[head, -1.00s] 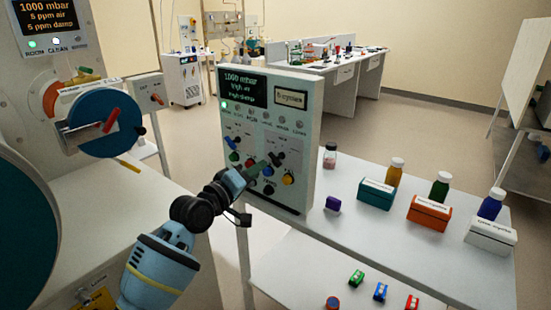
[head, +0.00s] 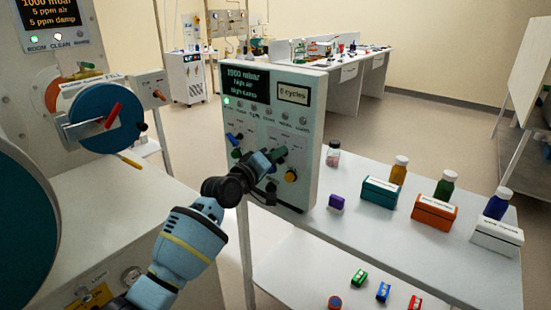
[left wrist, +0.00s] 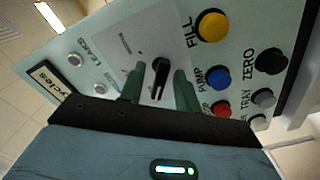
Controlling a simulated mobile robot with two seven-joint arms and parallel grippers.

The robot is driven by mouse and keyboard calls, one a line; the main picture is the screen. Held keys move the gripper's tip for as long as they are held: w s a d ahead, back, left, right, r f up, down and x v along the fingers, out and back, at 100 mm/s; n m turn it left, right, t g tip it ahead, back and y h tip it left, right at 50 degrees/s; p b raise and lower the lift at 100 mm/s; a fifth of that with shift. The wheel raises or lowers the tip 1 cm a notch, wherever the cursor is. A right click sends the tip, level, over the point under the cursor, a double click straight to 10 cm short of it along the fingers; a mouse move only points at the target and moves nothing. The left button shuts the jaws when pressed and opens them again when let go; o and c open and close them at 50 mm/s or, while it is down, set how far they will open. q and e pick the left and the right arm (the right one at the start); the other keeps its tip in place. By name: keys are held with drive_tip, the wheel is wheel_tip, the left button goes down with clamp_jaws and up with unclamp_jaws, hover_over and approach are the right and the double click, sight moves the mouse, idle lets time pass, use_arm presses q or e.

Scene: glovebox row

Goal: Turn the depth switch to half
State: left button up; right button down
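The control panel (head: 310,140) stands upright at the left end of the white table. In the left wrist view a black rotary switch (left wrist: 160,75) sits on the panel face, with a pale mark near one end. Its small lettering is too blurred to read, so I cannot confirm it is the depth switch or its setting. My left gripper (head: 276,157) is at the panel. In the left wrist view its two green fingers (left wrist: 159,88) stand on either side of the switch, with narrow gaps showing. My right gripper is in neither view.
Close to the switch are the yellow FILL button (left wrist: 212,25), blue PUMP button (left wrist: 218,78), red button (left wrist: 220,109) and black ZERO button (left wrist: 271,61). A glovebox door (head: 107,118) is at left.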

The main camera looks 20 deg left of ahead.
use_arm(q)
clamp_jaws()
drive_tip(key=shift+m, duration=0.6)
drive_tip(key=m, duration=0.4)
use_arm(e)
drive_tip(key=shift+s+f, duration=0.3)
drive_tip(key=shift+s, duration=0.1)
use_arm(q)
unclamp_jaws()
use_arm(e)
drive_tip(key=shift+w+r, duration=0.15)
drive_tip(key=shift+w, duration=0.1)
use_arm(q)
drive_tip(key=shift+s, duration=0.1)
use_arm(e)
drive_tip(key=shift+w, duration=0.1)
